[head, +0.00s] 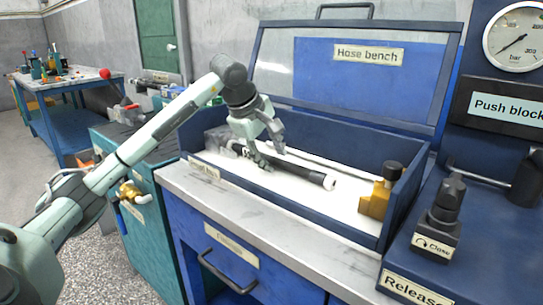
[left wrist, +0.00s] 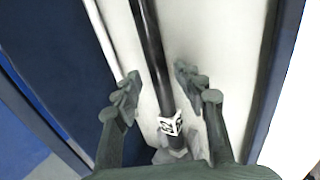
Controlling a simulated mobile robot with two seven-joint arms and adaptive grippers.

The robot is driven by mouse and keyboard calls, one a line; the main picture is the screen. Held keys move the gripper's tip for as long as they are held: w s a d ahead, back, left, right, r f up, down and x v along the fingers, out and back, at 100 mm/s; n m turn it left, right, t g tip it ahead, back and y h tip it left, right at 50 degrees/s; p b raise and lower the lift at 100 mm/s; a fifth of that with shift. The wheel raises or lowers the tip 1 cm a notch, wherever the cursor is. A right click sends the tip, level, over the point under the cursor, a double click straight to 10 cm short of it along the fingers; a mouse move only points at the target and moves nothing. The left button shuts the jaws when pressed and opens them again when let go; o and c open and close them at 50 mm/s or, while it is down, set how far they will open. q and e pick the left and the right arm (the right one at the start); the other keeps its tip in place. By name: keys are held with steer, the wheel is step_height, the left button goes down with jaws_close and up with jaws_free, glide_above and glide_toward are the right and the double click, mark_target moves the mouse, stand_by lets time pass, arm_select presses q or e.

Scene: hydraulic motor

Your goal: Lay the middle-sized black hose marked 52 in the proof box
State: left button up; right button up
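A black hose (head: 295,171) with a white end lies along the pale floor of the blue open-lidded box (head: 345,238). In the left wrist view the hose (left wrist: 150,45) runs lengthwise and bears a white tag (left wrist: 171,125), whose marking I cannot read for sure. My left gripper (head: 272,157) is down inside the box over the hose. Its fingers (left wrist: 157,84) are open, one on each side of the hose, with gaps visible. The hose's far part is hidden behind the gripper in the head view. My right gripper is not in view.
A brass block with a black knob (head: 378,192) stands at the box's right end. The raised lid (head: 355,75) stands at the back. A valve knob (head: 443,215) and push block stand to the right.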

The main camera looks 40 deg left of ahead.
arm_select(q)
steer(key=v, duration=1.2)
stand_by(0.5)
